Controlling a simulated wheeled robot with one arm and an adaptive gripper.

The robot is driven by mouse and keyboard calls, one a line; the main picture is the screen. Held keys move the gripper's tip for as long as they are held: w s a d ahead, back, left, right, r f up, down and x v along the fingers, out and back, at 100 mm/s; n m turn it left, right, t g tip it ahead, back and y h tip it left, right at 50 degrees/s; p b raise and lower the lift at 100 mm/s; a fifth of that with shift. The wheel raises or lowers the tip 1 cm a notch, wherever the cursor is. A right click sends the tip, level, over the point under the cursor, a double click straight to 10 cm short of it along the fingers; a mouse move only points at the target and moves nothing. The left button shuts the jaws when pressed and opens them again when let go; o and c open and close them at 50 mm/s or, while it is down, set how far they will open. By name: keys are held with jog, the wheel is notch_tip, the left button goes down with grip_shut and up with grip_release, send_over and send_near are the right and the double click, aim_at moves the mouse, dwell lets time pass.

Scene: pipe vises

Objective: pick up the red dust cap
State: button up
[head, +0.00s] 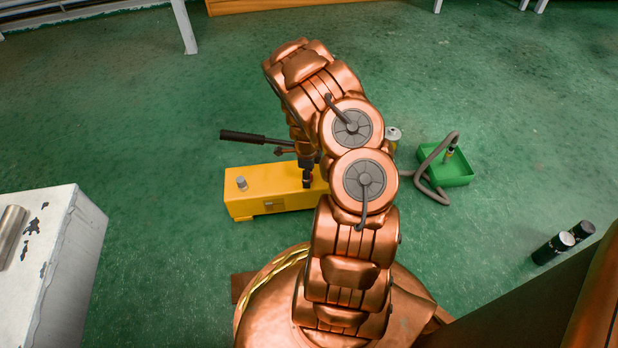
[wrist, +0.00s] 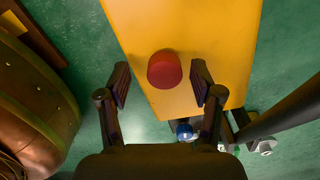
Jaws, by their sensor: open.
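The red dust cap (wrist: 164,69) shows in the wrist view as a round red piece on the yellow top of a box-shaped body (wrist: 185,25). My gripper (wrist: 161,80) is open, with one dark finger left of the cap and one right of it. The cap appears between or just beyond the fingertips, apart from both; its depth is hard to tell. In the head view, the yellow body (head: 270,184) lies on the green floor and my dark gripper (head: 308,172) is over its right part. The cap is hidden there.
A black handle (head: 255,138) sticks out behind the yellow body, which carries a grey knob (head: 241,183). A green tray (head: 452,172) with a grey hose stands at right. A worn white cabinet (head: 60,265) is at left. Open floor lies between.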

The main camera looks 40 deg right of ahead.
jog(key=c, duration=1)
jog(key=shift+r, duration=0.1)
jog(key=shift+c, duration=0.2)
